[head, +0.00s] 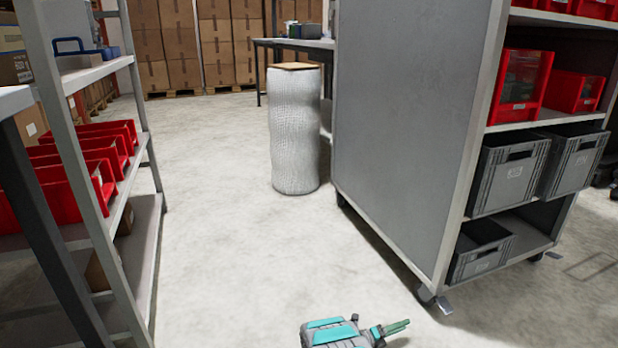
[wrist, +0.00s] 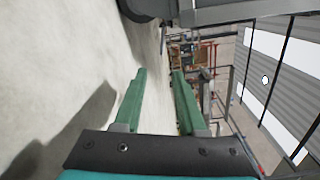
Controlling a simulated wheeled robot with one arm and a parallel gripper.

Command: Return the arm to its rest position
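My gripper (head: 408,325) shows at the bottom of the head view, with a grey and teal body and green fingers pointing right. It is low in front of the grey wheeled cabinet, over bare floor. In the wrist view the two green fingers of my gripper (wrist: 160,72) stand apart with a clear gap and nothing between them. Most of my arm is out of view.
A grey wheeled cabinet (head: 405,120) with red bins and grey crates stands right. A shelf rack (head: 140,215) with red bins is at left. A wrapped roll (head: 296,135) stands behind, before a table (head: 318,43) and stacked boxes (head: 165,45). The middle floor is clear.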

